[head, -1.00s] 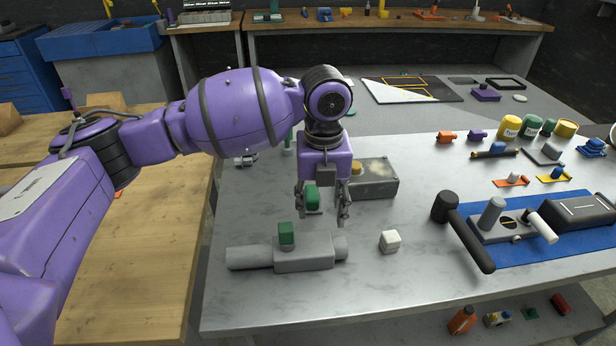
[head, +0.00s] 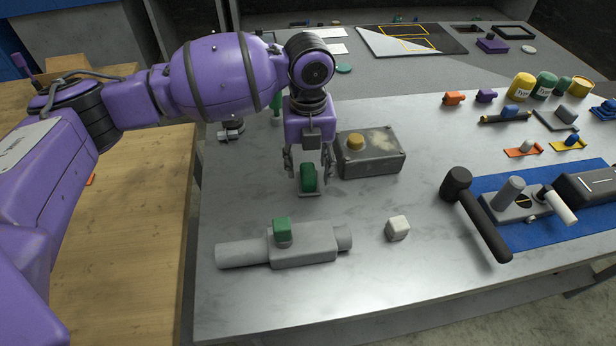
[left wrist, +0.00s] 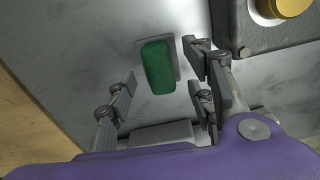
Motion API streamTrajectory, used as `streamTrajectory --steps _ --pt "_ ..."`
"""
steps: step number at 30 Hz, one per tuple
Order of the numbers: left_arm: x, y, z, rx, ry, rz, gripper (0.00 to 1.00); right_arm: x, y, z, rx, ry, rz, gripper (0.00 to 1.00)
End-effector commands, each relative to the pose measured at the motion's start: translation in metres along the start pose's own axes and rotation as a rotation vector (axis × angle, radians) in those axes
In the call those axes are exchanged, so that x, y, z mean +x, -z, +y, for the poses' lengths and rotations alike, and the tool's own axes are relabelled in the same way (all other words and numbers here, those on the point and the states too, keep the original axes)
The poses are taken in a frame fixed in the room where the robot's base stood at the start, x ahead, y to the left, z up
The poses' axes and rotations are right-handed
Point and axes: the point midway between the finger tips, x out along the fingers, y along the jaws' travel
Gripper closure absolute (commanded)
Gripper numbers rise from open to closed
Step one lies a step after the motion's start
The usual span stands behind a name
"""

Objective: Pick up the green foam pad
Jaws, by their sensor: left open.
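A green block (head: 308,178), which looks like the foam pad, sits on a small grey plate on the grey metal table. It also shows in the left wrist view (left wrist: 158,67), standing on its plate (left wrist: 174,55). My left gripper (head: 308,168) points down over it. Its fingers are open, one to each side of the green block in the head view. In the left wrist view there is free space between the fingers and the block, so nothing is gripped. My right gripper is not in view.
A grey box with a yellow knob (head: 370,152) stands close on the right of the left gripper. A grey cylindrical part with a green top (head: 305,246) lies in front, with a white block (head: 397,228) beside it. A black hammer (head: 475,215) lies further right.

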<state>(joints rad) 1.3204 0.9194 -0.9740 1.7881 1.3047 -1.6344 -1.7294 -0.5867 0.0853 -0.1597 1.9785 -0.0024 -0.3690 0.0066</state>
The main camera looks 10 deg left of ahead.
Motion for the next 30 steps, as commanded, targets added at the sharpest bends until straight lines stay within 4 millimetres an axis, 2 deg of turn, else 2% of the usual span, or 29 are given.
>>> streamTrajectory --steps 3,5,12,22,30 --pt "0.019 0.001 0.001 -0.001 -0.001 0.001 0.52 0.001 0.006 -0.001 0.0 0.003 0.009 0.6" --pt "0.025 0.001 0.0 -0.001 0.0 0.0 0.52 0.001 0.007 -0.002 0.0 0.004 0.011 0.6" --pt "0.027 0.0 0.0 0.0 0.001 -0.002 0.53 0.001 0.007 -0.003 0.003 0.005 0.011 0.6" --pt "0.027 0.0 0.0 -0.001 0.0 -0.002 0.96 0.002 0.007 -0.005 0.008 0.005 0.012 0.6" --pt "0.026 0.0 0.0 -0.001 0.001 -0.002 0.96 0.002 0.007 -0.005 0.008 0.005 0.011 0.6"
